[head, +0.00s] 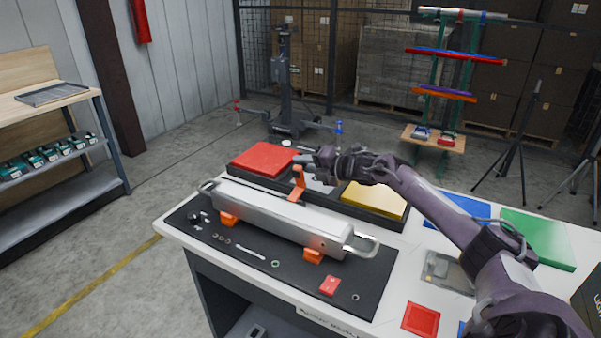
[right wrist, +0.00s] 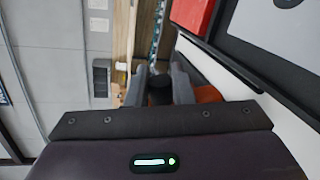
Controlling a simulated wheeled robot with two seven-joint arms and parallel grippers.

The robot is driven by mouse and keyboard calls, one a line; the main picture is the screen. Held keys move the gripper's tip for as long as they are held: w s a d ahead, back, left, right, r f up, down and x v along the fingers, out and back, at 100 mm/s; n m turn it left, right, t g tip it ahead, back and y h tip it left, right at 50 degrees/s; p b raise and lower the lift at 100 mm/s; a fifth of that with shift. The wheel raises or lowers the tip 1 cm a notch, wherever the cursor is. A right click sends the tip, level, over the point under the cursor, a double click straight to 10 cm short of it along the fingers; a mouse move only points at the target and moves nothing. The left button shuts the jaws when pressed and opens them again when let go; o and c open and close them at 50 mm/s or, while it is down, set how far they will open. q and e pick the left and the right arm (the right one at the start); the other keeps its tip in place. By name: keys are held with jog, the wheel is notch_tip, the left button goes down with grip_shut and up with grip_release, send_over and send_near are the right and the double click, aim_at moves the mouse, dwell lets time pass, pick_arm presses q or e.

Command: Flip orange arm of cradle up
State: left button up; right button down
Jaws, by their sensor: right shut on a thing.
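A long grey metal case (head: 275,212) with a loop handle at each end lies in the cradle on a black mat (head: 210,238). Orange cradle feet (head: 229,219) show under its front side. The orange arm (head: 297,188) of the cradle stands up behind the middle of the case. My right gripper (head: 306,160) is shut on the upper end of this arm, reaching in from the right. In the right wrist view, its fingers (right wrist: 160,88) are close around a dark piece, with orange (right wrist: 208,94) beside them. My left gripper is not in view.
Behind the case is a black tray with a red block (head: 264,158) and a yellow block (head: 374,199). Small parts and a red piece (head: 330,286) lie on the mat. Blue and green panels (head: 538,238) lie at the table's right. A shelf (head: 60,110) stands left, across open floor.

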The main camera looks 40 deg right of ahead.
jog(key=shift+w+d+f+m+b, duration=0.2)
jog(key=shift+d+f+m+b, duration=0.2)
jog(key=shift+d+m+b, duration=0.15)
jog(key=c, duration=1.3)
grip_release()
jog(key=shift+f, duration=0.1)
jog(key=b+v, duration=0.1)
jog(key=v, duration=0.6)
jog(key=shift+s+d, duration=0.2)
jog(key=shift+s, duration=0.1)
